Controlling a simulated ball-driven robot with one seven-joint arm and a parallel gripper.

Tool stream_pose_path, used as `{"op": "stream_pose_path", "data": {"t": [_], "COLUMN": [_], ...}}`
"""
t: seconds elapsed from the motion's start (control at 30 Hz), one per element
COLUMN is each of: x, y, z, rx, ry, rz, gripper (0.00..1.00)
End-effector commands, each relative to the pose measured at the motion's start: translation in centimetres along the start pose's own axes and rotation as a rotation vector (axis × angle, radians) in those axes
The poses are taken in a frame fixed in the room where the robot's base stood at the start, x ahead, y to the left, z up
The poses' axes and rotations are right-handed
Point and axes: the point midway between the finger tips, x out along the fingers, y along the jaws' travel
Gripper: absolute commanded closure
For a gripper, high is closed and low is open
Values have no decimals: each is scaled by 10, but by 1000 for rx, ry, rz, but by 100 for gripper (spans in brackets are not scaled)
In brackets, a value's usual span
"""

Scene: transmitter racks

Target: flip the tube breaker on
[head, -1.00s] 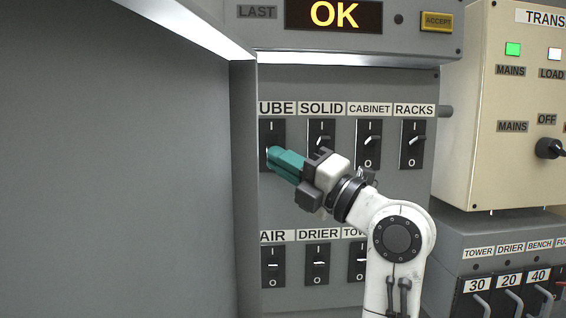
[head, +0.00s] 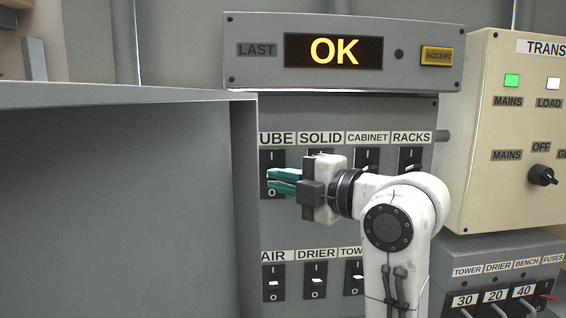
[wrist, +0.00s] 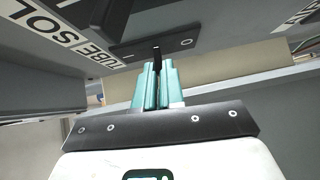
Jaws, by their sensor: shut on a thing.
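The tube breaker (head: 266,160) is a black plate on the grey panel, under a label partly cut off by the panel edge at left, reading "UBE". Its I mark shows above and its O mark below. My gripper (head: 270,180), with teal fingers, reaches it from the right and covers its middle. In the wrist view the fingers (wrist: 157,72) are closed around the dark breaker lever (wrist: 157,52), which stands out from the plate (wrist: 135,49). I cannot tell from these views which way the lever is set.
The solid, cabinet (head: 367,158) and racks (head: 411,160) breakers stand to the right, the solid one mostly behind my gripper. A lower row holds the air (head: 273,283) and drier (head: 316,281) breakers. A grey cabinet wall (head: 120,200) stands close at left. The display (head: 333,51) reads OK.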

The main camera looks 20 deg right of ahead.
Motion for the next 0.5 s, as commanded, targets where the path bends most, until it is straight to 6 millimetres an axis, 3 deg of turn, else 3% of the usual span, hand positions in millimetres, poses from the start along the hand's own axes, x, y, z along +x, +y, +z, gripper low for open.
{"op": "stream_pose_path", "data": {"t": [0.03, 0.5], "x": [0, 2], "y": [9, 19], "z": [1, 3], "rx": [30, 256], "ry": [-2, -2], "rz": [-36, -257], "gripper": [100, 100]}}
